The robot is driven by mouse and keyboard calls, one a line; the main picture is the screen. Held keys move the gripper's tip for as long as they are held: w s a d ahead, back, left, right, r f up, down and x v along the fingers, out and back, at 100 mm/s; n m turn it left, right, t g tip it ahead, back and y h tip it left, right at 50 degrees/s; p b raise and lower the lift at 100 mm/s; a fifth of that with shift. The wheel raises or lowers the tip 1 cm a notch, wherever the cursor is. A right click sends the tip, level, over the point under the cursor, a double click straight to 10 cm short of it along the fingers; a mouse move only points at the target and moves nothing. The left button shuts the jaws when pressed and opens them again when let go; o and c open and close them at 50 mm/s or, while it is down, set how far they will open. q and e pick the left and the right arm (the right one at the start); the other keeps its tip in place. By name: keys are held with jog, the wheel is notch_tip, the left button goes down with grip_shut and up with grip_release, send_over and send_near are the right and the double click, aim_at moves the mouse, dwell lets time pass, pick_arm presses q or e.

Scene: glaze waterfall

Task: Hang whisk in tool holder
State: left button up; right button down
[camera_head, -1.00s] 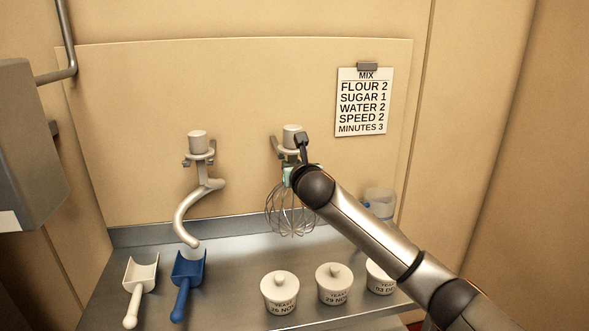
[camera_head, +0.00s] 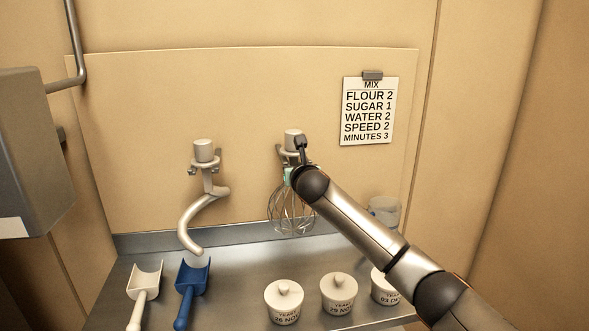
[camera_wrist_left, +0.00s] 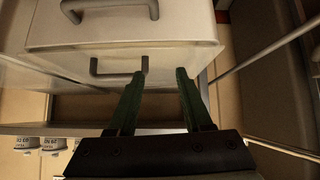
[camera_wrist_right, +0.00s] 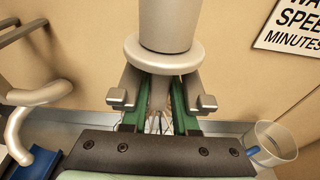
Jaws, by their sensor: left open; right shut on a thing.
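The whisk (camera_head: 292,208) hangs upright, wire cage down, at the right-hand wall holder (camera_head: 283,157). In the right wrist view its wide grey hub and collar (camera_wrist_right: 165,56) stand above the two holder prongs (camera_wrist_right: 122,98). My right gripper (camera_head: 290,176) is shut on the whisk just below the collar; its green fingers (camera_wrist_right: 158,122) lie between the prongs. Whether the collar rests on the prongs is hard to tell. My left gripper (camera_wrist_left: 159,75) is open and empty, away from the whisk, facing a white cabinet with handles.
A spiral dough hook (camera_head: 190,223) hangs in the left holder. A white scoop (camera_head: 145,285), a blue scoop (camera_head: 191,280) and yeast tubs (camera_head: 284,303) stand on the steel shelf (camera_head: 240,262). A clear jug (camera_head: 385,208) is behind my right arm. A recipe card (camera_head: 368,110) is on the wall.

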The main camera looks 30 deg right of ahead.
jog(key=shift+r, duration=0.9)
jog(key=shift+f, duration=0.2)
dwell(0.3)
jog(key=shift+s+a+f, duration=0.1)
jog(key=shift+s+f, duration=0.05)
jog(key=c, duration=0.7)
grip_release()
jog(key=shift+s+f, duration=0.1)
jog(key=shift+f, duration=0.05)
jog(key=shift+o, duration=0.5)
jog(key=shift+a+f, duration=0.1)
jog(key=shift+f, duration=0.2)
jog(key=b+v, duration=0.1)
jog(key=v, duration=1.1)
jog(key=shift+s+b, duration=0.25)
jog(key=shift+b, duration=0.05)
